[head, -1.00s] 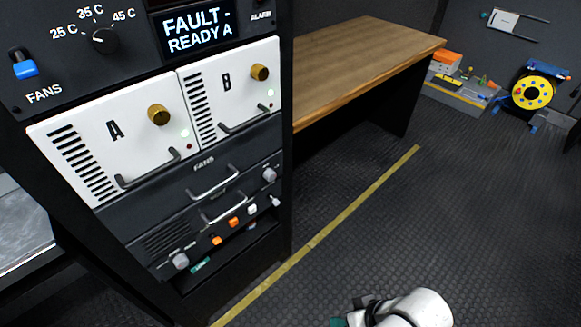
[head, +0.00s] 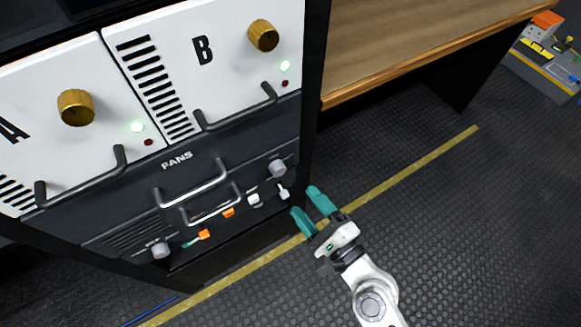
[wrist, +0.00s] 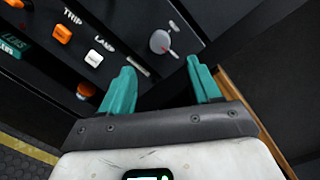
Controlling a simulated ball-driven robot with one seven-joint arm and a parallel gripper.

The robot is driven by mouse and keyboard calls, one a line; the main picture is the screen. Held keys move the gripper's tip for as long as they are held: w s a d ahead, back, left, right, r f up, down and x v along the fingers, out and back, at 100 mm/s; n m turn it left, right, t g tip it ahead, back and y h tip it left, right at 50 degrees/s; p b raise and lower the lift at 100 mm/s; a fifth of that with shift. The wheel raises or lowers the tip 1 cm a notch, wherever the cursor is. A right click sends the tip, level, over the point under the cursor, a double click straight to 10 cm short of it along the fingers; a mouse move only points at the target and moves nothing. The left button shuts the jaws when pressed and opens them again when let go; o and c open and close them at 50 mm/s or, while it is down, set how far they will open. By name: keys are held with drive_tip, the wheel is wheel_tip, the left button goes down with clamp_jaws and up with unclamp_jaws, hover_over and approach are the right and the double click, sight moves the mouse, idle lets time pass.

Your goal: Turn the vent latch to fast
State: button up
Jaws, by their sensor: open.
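The fans panel (head: 130,235) is low in the rack and carries a grey round knob at its right end (head: 278,168) and another at its left end (head: 160,250). No label reading vent or fast is legible, so I cannot tell for sure which control is the vent latch. In the wrist view one grey knob (wrist: 160,42) with a red mark lies beyond my fingertips. My gripper (head: 308,203) is open and empty, just right of the panel's right end. Its two teal fingers also show in the wrist view (wrist: 160,68), apart from the knob.
Orange buttons (head: 228,213), a white switch (head: 254,199) and a small white lever (head: 283,191) sit close to the fingers. Two metal handles (head: 193,183) stick out from the panel. Modules with brass knobs (head: 263,35) are above. A wooden bench (head: 400,40) stands right; the floor is open.

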sight(280, 173)
drive_tip(key=p+x, duration=0.1)
drive_tip(key=x, duration=0.8)
drive_tip(key=shift+w+a, duration=0.1)
drive_tip(key=shift+c, duration=0.3)
drive_tip(key=c, duration=1)
